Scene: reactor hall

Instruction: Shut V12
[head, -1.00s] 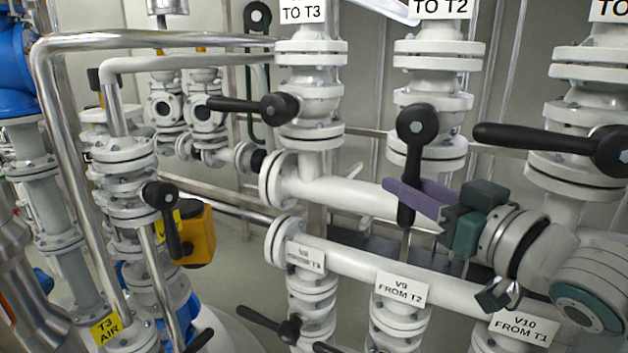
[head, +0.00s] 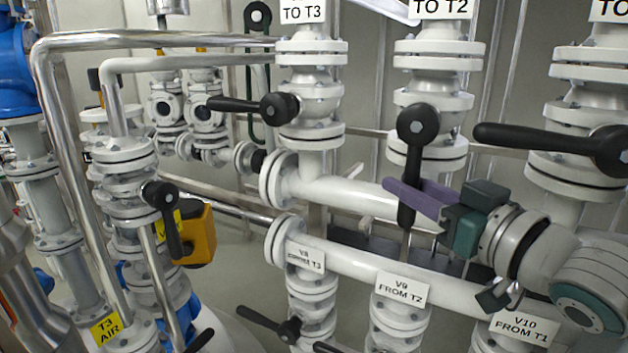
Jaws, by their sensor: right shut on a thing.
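The valve under the sign "TO T2" (head: 441,8) has a black lever handle (head: 414,150) that hangs straight down, in line with its vertical pipe. Its V number is cut off by the top edge, so I cannot read V12 anywhere. My right gripper (head: 410,198) comes in from the right with purple fingers and is shut on the lower part of this lever. The fingers partly hide the lever near its lower end. My left gripper is not in view.
A lever (head: 245,105) under "TO T3" points left, as does another lever (head: 545,138) at the right. Two white horizontal pipes (head: 352,195) run behind and below my gripper. A yellow box (head: 197,235) is at the left.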

